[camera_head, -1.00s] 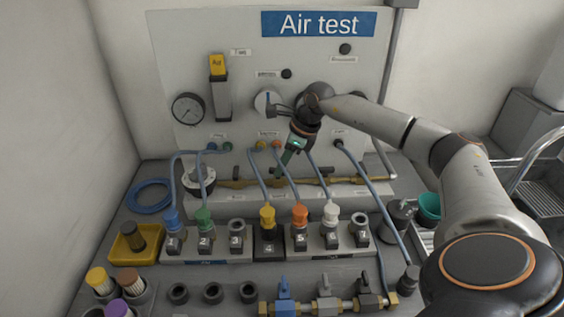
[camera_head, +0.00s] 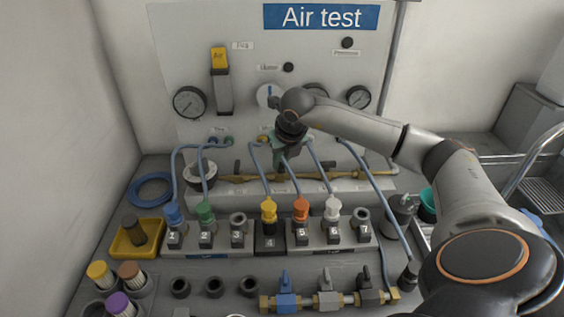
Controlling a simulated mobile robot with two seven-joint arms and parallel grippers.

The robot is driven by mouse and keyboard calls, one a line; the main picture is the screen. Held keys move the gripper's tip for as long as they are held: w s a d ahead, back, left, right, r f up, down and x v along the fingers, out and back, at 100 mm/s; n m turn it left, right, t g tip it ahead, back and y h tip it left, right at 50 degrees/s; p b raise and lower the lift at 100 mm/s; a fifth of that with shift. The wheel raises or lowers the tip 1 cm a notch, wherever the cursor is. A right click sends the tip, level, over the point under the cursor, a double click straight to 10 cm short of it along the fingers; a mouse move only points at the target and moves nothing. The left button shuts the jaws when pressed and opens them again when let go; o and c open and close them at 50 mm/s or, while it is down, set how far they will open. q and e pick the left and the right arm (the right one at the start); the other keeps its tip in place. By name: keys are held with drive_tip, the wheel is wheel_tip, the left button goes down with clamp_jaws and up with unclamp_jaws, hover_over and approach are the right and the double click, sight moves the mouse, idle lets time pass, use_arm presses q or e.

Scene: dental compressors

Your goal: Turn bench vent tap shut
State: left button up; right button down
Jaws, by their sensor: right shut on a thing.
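A brass pipe (camera_head: 345,174) runs level along the foot of the test panel, with dark tap handles on it; one handle (camera_head: 237,167) shows left of my gripper. My right gripper (camera_head: 278,163) reaches down to the middle of this pipe, behind the yellow and orange hose plugs. It is shut on what seems to be a tap handle there, mostly hidden by the gripper and wrist. Small labels below the pipe are unreadable, so I cannot tell which tap is the bench vent. My left gripper is not in view.
Blue hoses (camera_head: 364,184) hang close around the gripper, down to a row of numbered sockets (camera_head: 238,232). In front are blue, grey and black taps on another brass pipe (camera_head: 306,301). A yellow tray (camera_head: 129,252) stands left. Gauges (camera_head: 189,102) sit on the panel.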

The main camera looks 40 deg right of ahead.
drive_tip(key=shift+w+a+m+g+h+b, duration=0.1)
drive_tip(key=shift+m+g+h+b, duration=0.15)
drive_tip(key=shift+m, duration=0.7)
drive_tip(key=shift+a+m+g+h+b, duration=0.15)
drive_tip(key=shift+m+h, duration=0.2)
drive_tip(key=shift+m, duration=0.6)
drive_tip(key=shift+d, duration=0.1)
drive_tip(key=c, duration=0.8)
unclamp_jaws()
drive_tip(key=shift+c, duration=0.2)
drive_tip(key=v, duration=1.2)
drive_tip(key=shift+r, duration=0.25)
